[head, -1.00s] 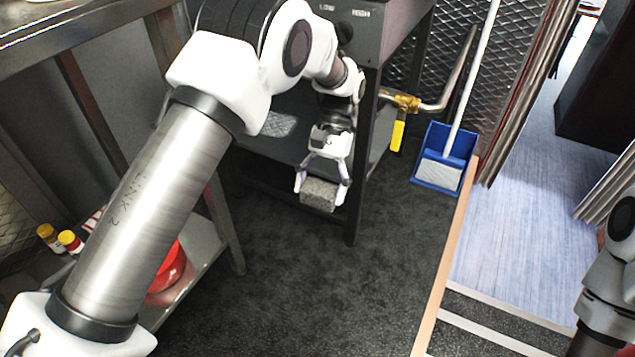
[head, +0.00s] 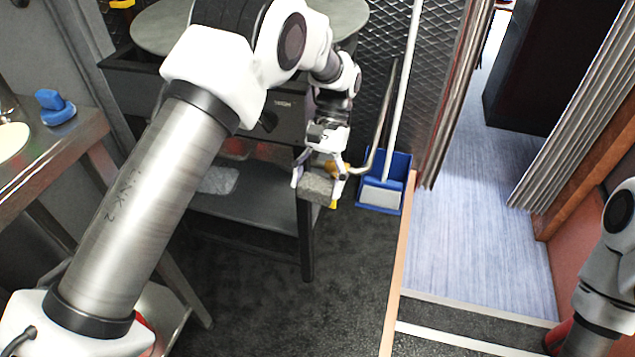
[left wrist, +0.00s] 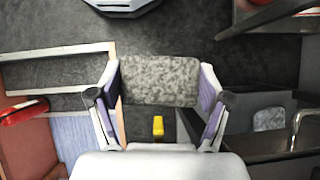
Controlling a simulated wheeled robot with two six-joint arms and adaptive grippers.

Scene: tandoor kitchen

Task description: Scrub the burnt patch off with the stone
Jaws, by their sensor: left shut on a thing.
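My left gripper (head: 320,180) is shut on a grey speckled stone block (head: 315,186) and holds it in the air, in front of the dark stand's front right leg. In the left wrist view the stone (left wrist: 160,80) spans the space between the two fingers of the gripper (left wrist: 158,95). A round grey griddle plate (head: 165,25) tops the dark stand at the upper left, partly hidden behind my left arm. I cannot make out a burnt patch on its visible part. Part of my right arm shows at the right edge, but its gripper is not in view.
A steel table (head: 85,130) with a blue brush (head: 54,106) stands at the left. A blue dustpan (head: 384,190) with a white-handled broom stands right of the stand. A yellow valve handle and bent pipe (head: 383,130) are behind the gripper. The dark floor in front is clear.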

